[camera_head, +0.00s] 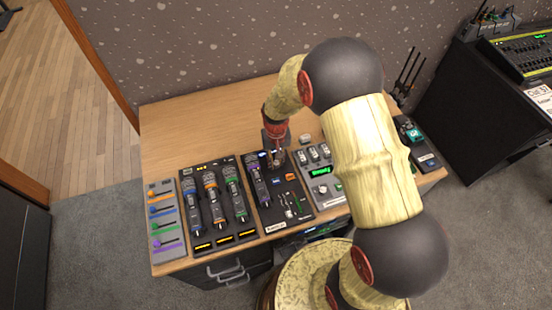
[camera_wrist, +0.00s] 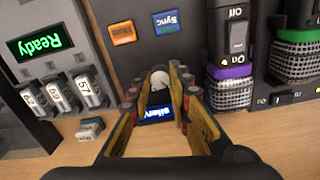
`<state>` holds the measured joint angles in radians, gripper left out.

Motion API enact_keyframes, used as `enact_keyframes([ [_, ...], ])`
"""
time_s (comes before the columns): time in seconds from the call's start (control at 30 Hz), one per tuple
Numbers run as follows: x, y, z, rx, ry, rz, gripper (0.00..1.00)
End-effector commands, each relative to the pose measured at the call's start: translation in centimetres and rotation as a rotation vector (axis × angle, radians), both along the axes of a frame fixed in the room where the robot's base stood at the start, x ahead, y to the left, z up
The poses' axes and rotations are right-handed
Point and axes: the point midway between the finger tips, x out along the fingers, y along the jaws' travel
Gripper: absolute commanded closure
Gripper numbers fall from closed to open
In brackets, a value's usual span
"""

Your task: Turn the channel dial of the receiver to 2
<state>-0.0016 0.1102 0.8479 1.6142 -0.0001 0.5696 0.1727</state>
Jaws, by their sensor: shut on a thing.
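The receiver is a dark panel (camera_head: 270,217) at the middle front of the wooden desk. In the wrist view, its surface (camera_wrist: 185,55) has an orange button (camera_wrist: 122,33), a blue "Sync" button (camera_wrist: 167,22) and a small blue-lit display (camera_wrist: 158,112). The channel dial, a small pale knob (camera_wrist: 159,82), sits between my fingertips. My gripper (camera_wrist: 161,76) is shut on this dial, one finger on each side. In the head view my gripper (camera_head: 276,158) comes down at the receiver's back part and hides the dial. The dial's setting cannot be read.
A microphone with a purple band (camera_wrist: 232,72) lies close beside my gripper. A grey unit with a green "Ready" display (camera_wrist: 41,47) and numbered tags stands on the other side. A fader panel (camera_head: 167,222) is at the desk's left. The desk's back left (camera_head: 195,125) is clear.

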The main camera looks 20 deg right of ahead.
Motion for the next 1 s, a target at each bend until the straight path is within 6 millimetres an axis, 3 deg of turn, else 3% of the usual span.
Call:
enact_keyframes([
  [0.73, 0.01, 0.03, -0.04, 0.0, 0.0, -0.091, 1.0],
  [0.77, 0.01, 0.03, -0.04, 0.0, 0.0, -0.091, 0.8],
  [1.0, 0.0, 0.02, -0.02, 0.0, 0.0, -0.091, 0.67],
])
